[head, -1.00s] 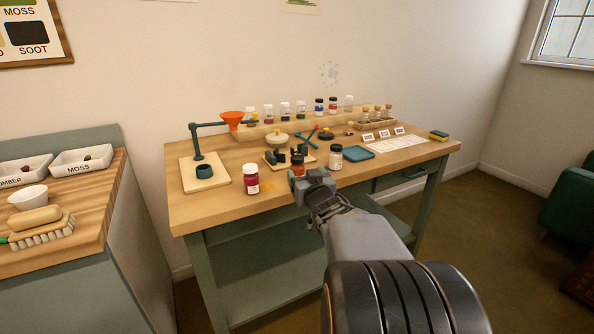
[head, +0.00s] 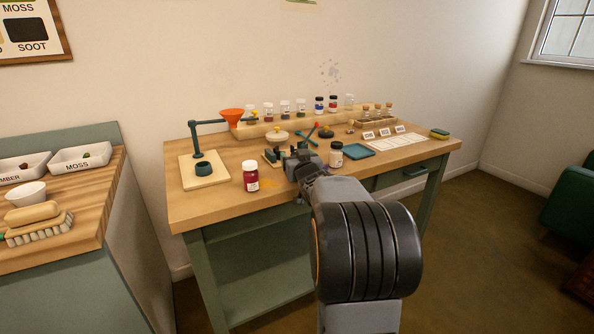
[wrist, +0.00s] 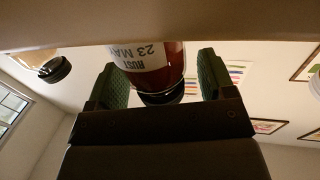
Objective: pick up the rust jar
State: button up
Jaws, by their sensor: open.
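The rust jar (wrist: 150,58), with a white label reading RUST 23 MAY and a black lid, shows upside down in the wrist view. My gripper (wrist: 162,68) is open, with its green-padded fingers on either side of the jar. A gap shows between the jar and the right finger; the left finger looks closer, and I cannot tell whether it touches. The jar appears to stand on the table. In the head view my gripper (head: 297,163) is at the table's front middle and hides the jar.
A crimson jar (head: 251,177) stands left of my gripper, and a pale jar with a dark lid (head: 336,156) close on its right. A stand with an orange funnel (head: 231,116) is at the left. Several jars line a wooden riser (head: 250,130) behind.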

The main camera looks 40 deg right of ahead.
jog(key=c, duration=1)
jog(key=shift+r, duration=0.1)
